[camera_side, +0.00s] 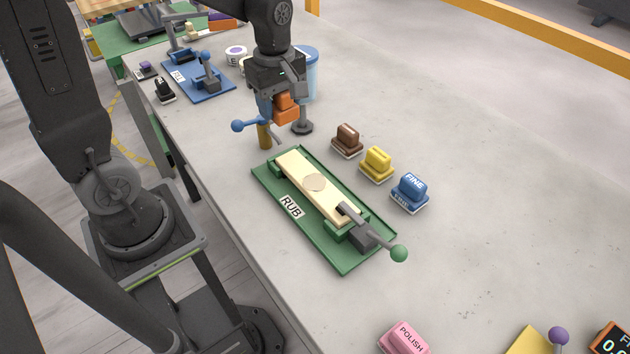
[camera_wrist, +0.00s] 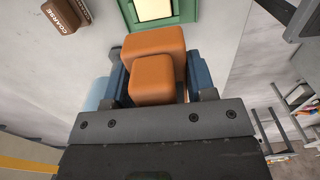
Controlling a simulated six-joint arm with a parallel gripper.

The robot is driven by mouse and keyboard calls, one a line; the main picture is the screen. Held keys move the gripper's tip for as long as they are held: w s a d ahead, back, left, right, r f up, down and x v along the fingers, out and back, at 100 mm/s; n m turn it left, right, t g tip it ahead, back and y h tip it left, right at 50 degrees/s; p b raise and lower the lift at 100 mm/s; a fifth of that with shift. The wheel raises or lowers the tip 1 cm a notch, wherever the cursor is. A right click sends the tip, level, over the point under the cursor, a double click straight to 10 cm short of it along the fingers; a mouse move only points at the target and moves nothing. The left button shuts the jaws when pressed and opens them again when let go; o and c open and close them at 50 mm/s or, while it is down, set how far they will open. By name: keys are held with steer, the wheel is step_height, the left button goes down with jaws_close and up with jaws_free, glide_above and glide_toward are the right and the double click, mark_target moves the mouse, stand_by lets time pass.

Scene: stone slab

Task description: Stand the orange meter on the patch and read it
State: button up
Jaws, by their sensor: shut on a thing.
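My gripper (camera_side: 279,104) is shut on the orange meter (camera_side: 286,109), a two-step orange block. In the wrist view the meter (camera_wrist: 158,62) sits between the blue fingers. My gripper holds it above the slab, behind and left of the green RUB fixture (camera_side: 342,262). A cream strip (camera_side: 295,165) is clamped in that fixture, with a round tan patch (camera_side: 315,182) on it. The meter is apart from the patch. Part of the fixture (camera_wrist: 187,12) shows at the top of the wrist view. I cannot see a reading on the meter's visible faces.
Brown (camera_side: 347,140), yellow (camera_side: 377,164) and blue FINE (camera_side: 410,192) blocks stand right of the fixture. A clamp handle with a green ball (camera_side: 399,253) sticks out at its near end. A blue-ball handle (camera_side: 237,126) and tan post (camera_side: 264,135) are beneath my gripper. The far right slab is clear.

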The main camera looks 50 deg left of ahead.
steer(key=shift+s+a, duration=0.35)
steer(key=shift+s, duration=0.35)
steer(key=shift+s+f, duration=0.15)
steer(key=shift+s, duration=0.05)
glide_above(316, 184)
step_height(316, 184, down, 7)
steer(key=shift+r, duration=0.1)
steer(key=shift+f, duration=2.1)
steer(key=shift+f, duration=0.1)
steer(key=o, duration=1)
steer(key=shift+c, duration=0.2)
